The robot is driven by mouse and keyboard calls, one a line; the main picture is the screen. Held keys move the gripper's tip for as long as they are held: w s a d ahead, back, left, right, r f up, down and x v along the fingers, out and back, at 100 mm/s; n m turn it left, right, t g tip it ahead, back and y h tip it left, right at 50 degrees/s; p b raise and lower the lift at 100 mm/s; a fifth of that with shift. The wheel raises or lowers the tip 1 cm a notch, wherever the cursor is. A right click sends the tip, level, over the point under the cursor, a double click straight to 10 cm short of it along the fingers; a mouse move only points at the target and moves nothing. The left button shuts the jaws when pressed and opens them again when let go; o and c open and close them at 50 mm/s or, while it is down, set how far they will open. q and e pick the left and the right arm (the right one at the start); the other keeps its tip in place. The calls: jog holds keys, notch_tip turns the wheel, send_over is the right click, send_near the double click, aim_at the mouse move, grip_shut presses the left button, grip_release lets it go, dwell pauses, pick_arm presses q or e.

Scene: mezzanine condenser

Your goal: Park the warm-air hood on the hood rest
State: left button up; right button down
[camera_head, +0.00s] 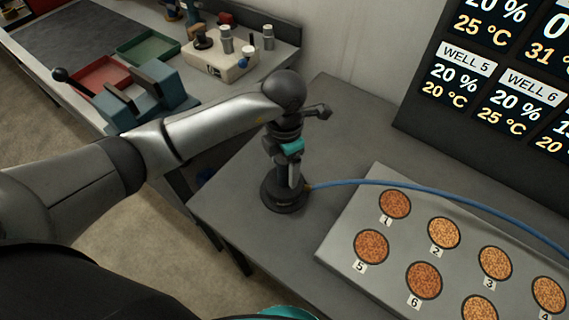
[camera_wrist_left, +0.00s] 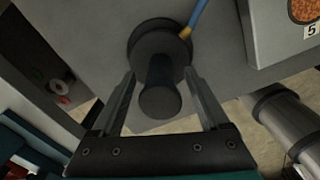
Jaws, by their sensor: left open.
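The warm-air hood (camera_head: 287,196) is a dark round base with an upright dark handle. It stands on the grey table near its left corner, with a blue hose joined to its side by a brass fitting. My left gripper (camera_head: 291,172) points down over it. In the left wrist view the hood's handle (camera_wrist_left: 160,92) stands between the two open fingers, with a gap visible on each side. I cannot make out a separate hood rest; the hood may hide it. My right gripper does not show.
A grey plate (camera_head: 345,236) with numbered wells of orange-brown grains lies right of the hood. The blue hose (camera_head: 400,184) runs across its back part. A dark display board (camera_head: 460,100) stands behind. A side bench at left holds a red tray (camera_head: 101,83) and a green tray (camera_head: 148,48).

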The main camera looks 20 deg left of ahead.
pick_arm(q)
jog(key=shift+r, duration=0.1)
jog(key=shift+r, duration=0.3)
notch_tip(320, 180, up, 12)
jog(key=shift+f, duration=0.2)
jog(key=shift+s+f, duration=0.1)
dwell(0.4)
